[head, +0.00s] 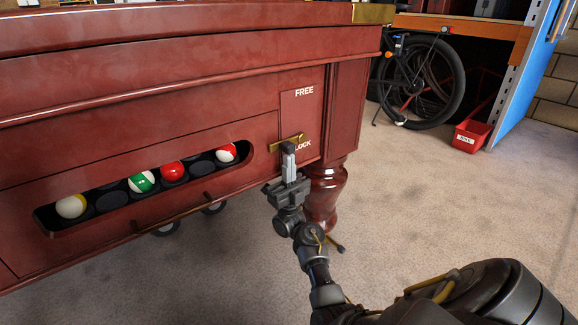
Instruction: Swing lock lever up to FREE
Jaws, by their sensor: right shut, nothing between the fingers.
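The brass lock lever (292,138) is on a panel (302,112) at the right end of the pool table's side. It lies close to level, beside the word LOCK. The word FREE is printed higher on the same panel. My right gripper (288,149) is shut, with its fingertips at the lever from just below. The fingers cover part of the lever, and I cannot tell whether they touch it. Nothing shows between the fingers. My left gripper is not in view.
The maroon pool table (180,90) fills the left. Several balls, one of them red (174,171), sit in its slot, with a rail below. A table leg (325,190) stands behind my wrist. A bicycle (425,80) and red bin (470,135) stand back right. The carpet between is clear.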

